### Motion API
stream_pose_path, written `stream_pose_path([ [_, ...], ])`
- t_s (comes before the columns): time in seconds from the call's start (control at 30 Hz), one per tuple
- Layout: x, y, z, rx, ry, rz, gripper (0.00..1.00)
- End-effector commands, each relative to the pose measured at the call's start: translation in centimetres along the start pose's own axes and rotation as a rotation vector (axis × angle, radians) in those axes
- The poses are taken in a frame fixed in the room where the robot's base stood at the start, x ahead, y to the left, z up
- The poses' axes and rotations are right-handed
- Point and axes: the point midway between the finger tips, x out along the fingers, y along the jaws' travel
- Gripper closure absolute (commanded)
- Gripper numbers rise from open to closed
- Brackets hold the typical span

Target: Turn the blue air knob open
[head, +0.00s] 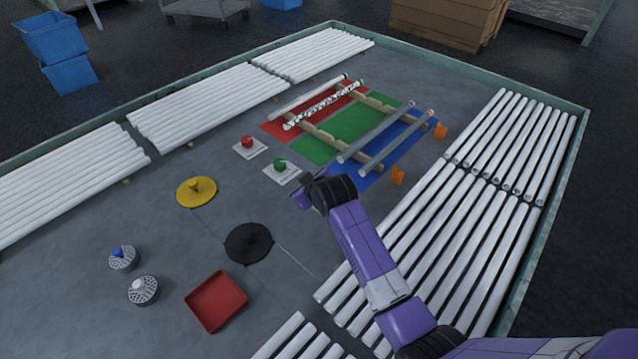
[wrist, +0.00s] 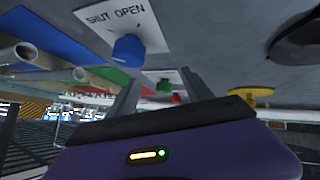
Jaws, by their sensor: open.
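The blue knob (wrist: 128,48) stands on a white plate (wrist: 93,22) marked SHUT and OPEN in the wrist view. My gripper (wrist: 160,77) is open, with its two grey fingers apart and nothing between them. The blue knob shows just beyond the left finger and does not appear to be between the fingers. In the head view my gripper (head: 306,196) is low over the table, right of the green knob, and my arm hides the blue knob there.
A green knob (head: 280,163) and a red knob (head: 247,142) stand on white plates nearby. Tubes rest on wooden rails (head: 388,108) over coloured mats behind. Orange pieces (head: 398,176) and rows of white tubes lie to the right. A black disc (head: 248,243) and yellow disc (head: 197,190) are at the left.

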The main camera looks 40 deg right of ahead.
Motion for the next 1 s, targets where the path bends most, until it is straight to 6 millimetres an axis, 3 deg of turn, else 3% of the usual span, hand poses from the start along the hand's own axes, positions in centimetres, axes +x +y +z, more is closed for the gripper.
stream_pose_path([
  [0.1,1.2,1.5,-0.4,-0.051,-0.172,-0.053,0.41],
  [0.23,1.1,2.9,-0.6,-0.109,-0.365,-0.137,0.41],
  [0.5,-2.9,5.3,-1.9,-0.193,-0.672,-0.328,0.41],
  [0.73,-4.4,5.6,-2.0,-0.215,-0.754,-0.395,0.41],
  [1.0,-1.9,4.6,0.8,-0.215,-0.756,-0.396,0.41],
])
